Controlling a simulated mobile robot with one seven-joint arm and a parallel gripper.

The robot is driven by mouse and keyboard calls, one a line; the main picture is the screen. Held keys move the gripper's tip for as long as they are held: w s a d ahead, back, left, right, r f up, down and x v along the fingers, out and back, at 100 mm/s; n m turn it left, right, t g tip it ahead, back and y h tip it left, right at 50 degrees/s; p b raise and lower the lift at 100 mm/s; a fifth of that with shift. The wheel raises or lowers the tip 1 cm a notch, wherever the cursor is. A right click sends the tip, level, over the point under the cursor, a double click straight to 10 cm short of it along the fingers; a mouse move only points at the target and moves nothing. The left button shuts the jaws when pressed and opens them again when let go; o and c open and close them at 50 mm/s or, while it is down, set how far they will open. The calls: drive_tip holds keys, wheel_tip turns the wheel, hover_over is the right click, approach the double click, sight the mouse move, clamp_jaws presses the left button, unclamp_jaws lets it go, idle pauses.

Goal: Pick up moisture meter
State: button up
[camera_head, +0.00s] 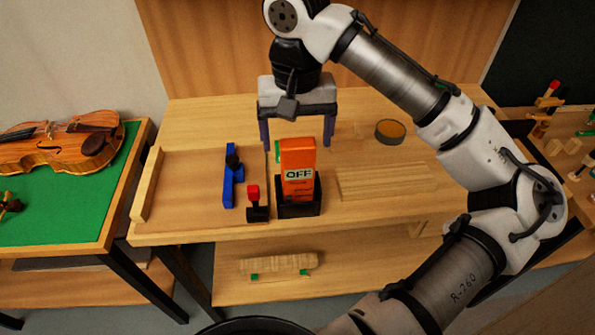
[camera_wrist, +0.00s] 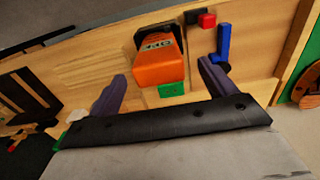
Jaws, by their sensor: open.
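The moisture meter (camera_head: 299,160) is an orange upright block with a pale display reading OFF. It stands in a black holder (camera_head: 299,207) on the bench. My gripper (camera_head: 297,141) is open and empty, fingers pointing down, on the far side of the meter near its top. In the wrist view the meter (camera_wrist: 160,68) appears between the two fingers of my gripper (camera_wrist: 163,72), mostly beyond their tips, and I see no contact. The lower part of the meter is hidden inside the holder.
A small green block (camera_wrist: 171,90) lies behind the meter. A red-topped black tool (camera_head: 256,200) and a blue clamp (camera_head: 230,181) stand left of it. A wooden board (camera_head: 385,182) and a round tin (camera_head: 390,130) lie right. A violin (camera_head: 60,145) rests on a green mat (camera_head: 55,215) far left.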

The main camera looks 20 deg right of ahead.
sight(298, 156)
drive_tip(key=shift+d+f+p, duration=0.1)
drive_tip(key=shift+f+p, duration=0.65)
drive_tip(key=shift+f, duration=2.1)
drive_tip(key=shift+w, duration=0.1)
drive_tip(key=c, duration=1.2)
drive_tip(key=shift+r, duration=0.15)
